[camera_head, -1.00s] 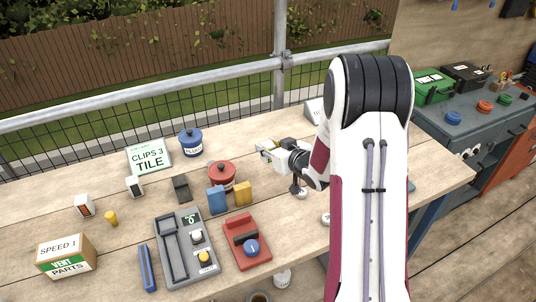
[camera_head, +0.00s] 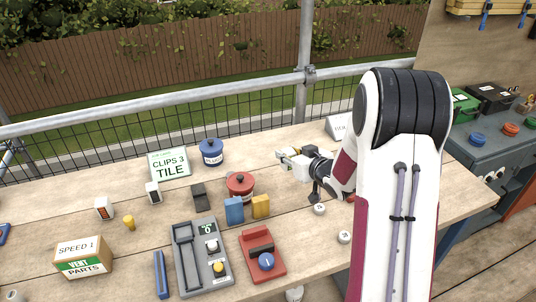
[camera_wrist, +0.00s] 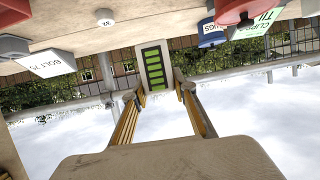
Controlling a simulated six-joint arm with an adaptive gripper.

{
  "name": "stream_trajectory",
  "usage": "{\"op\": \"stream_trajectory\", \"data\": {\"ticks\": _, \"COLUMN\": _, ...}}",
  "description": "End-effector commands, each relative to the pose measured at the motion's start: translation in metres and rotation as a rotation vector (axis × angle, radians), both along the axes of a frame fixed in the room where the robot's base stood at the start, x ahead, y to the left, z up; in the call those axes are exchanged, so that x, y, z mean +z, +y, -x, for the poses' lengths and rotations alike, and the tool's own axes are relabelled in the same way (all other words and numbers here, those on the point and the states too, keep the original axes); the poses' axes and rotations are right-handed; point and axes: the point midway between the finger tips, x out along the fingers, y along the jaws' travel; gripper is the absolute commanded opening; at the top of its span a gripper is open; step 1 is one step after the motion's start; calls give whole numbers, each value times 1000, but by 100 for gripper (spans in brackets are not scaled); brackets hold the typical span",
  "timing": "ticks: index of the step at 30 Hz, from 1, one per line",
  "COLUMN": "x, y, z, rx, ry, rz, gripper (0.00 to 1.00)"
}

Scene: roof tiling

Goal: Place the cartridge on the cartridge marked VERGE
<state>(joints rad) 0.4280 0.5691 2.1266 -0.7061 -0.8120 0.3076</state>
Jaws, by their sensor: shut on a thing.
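My gripper (camera_head: 283,155) is above the far right part of the workbench, behind and right of the red pot (camera_head: 241,187). In the wrist view my gripper (camera_wrist: 158,92) is shut on a pale block with a black face and green bars (camera_wrist: 154,69), which looks like the cartridge. Small upright blocks stand on the bench: a white one with a dark face (camera_head: 153,193), a white one with a red mark (camera_head: 104,208) and a dark one (camera_head: 199,196). No VERGE marking is readable.
A grey console (camera_head: 186,250), a red device (camera_head: 262,258), blue (camera_head: 234,210) and yellow (camera_head: 261,206) blocks, a blue pot (camera_head: 211,153) and a CLIPS 3 TILE sign (camera_head: 170,164) occupy the bench. A VENT PARTS box (camera_head: 82,257) stands front left. A mesh railing (camera_head: 120,108) lines the back.

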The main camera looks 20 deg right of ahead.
Motion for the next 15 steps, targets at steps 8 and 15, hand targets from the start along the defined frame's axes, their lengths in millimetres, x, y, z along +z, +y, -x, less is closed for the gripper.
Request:
{"op": "stream_trajectory", "data": {"ticks": 8, "x": 0, "y": 1, "z": -1, "rx": 2, "ry": 0, "rz": 0, "gripper": 5}}
{"op": "stream_trajectory", "data": {"ticks": 15, "x": 2, "y": 19, "z": -12, "rx": 34, "ry": 0, "rz": -2, "gripper": 5}}
